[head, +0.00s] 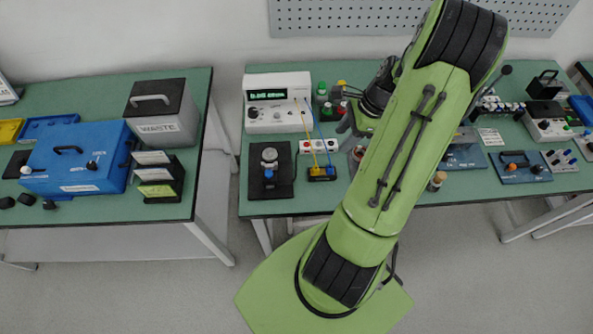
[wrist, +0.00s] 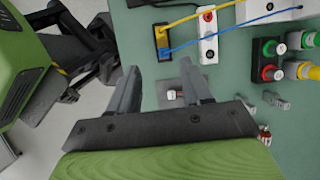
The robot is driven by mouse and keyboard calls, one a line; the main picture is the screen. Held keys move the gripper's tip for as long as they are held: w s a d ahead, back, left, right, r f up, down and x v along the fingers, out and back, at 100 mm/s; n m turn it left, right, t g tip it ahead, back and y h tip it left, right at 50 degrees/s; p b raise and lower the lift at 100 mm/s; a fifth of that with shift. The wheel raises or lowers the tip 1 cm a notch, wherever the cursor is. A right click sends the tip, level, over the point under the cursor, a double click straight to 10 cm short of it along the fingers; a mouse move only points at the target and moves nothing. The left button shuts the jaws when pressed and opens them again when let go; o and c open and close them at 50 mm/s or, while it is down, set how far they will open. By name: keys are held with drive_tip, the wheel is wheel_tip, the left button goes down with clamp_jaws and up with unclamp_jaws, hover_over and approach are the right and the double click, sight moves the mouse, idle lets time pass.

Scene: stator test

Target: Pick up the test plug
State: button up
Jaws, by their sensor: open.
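In the head view this block (head: 321,174) lies near the bench's front edge, below the white meter. My gripper (wrist: 161,66) is open, its two grey fingers apart with nothing held. In the wrist view the block shows just beyond the fingertips, roughly between them and apart from them. In the head view my arm hides most of the gripper.
The white meter (head: 278,104) stands behind, with its leads running forward. A white box with red and black sockets (wrist: 208,33) is beside the block. A black stand (head: 270,180) is to its left. Red and green capped items (wrist: 270,60) stand at the right in the wrist view.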

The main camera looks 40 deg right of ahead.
drive_tip(key=b, duration=0.1)
hover_over(318, 166)
drive_tip(key=s+d, duration=0.1)
drive_tip(key=d, duration=0.1)
drive_tip(key=f, duration=1)
drive_tip(key=shift+s+a, duration=0.1)
drive_tip(key=shift+s, duration=0.1)
drive_tip(key=x, duration=0.5)
drive_tip(key=shift+w+a+f, duration=0.15)
drive_tip(key=shift+f, duration=0.05)
clamp_jaws()
